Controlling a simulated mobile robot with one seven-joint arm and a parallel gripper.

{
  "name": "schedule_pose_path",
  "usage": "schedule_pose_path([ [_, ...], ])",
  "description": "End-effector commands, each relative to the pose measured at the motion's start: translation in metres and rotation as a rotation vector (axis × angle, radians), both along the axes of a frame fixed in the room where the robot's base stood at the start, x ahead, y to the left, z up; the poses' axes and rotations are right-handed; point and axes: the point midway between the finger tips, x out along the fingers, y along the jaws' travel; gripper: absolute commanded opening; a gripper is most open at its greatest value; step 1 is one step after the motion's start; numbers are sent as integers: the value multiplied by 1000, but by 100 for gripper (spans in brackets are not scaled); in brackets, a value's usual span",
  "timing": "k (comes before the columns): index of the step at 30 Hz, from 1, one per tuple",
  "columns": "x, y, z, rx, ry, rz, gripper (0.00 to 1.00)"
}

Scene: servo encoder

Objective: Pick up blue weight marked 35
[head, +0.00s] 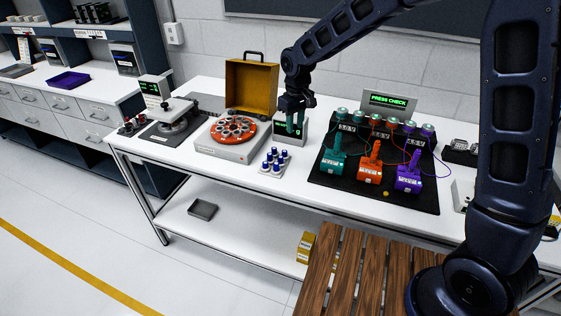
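Several small blue-topped weights (273,158) stand close together on a white holder on the table, left of the middle. Their markings are too small to read, so I cannot tell which is marked 35. My gripper (295,121) points down above and to the right of these weights, apart from them, in front of a box with a small green display (283,127). Something teal shows at the fingertips; I cannot tell whether it is held or part of the fingers. The finger opening is too small to judge.
Left of the weights is a red-orange round carousel on a grey base (227,150). A yellow open case (252,84) stands behind. On the right, a black mat (334,185) bears teal, orange (369,163) and purple (408,173) devices with wires. The table's front edge is clear.

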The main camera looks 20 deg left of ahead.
Motion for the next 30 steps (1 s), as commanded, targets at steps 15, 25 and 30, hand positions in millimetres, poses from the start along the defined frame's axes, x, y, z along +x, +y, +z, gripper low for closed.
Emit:
schedule_pose_path([
  [15, -24, 39, -60, -19, 20, 68, 30],
  [25, -24, 40, -85, -16, 19, 68, 30],
  [30, -23, 41, -98, -18, 20, 68, 30],
])
